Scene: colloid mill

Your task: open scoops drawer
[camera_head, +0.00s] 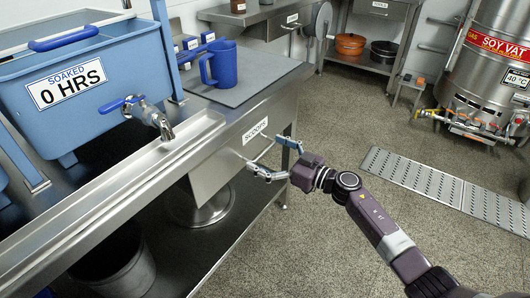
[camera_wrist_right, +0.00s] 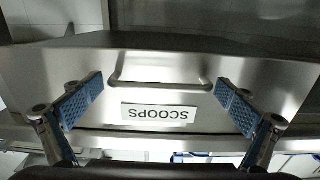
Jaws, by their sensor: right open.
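The scoops drawer (camera_head: 215,168) is set under the steel counter, and its plain metal front carries a white "SCOOPS" label (camera_head: 255,130). In the right wrist view the drawer front (camera_wrist_right: 235,75) faces me with the label (camera_wrist_right: 158,113) upside down. Its bar handle (camera_wrist_right: 160,84) lies beyond the label, between the fingers in the picture. The drawer looks shut. My right gripper (camera_head: 263,154) is open and empty in front of the drawer, its fingers (camera_wrist_right: 160,103) spread wide either side of the handle. I see no contact with the handle. My left gripper is not in view.
A steel lower shelf (camera_head: 215,240) holds metal pots. The soy vat (camera_head: 495,60) and a floor grate (camera_head: 412,176) are to the right. The floor between is clear.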

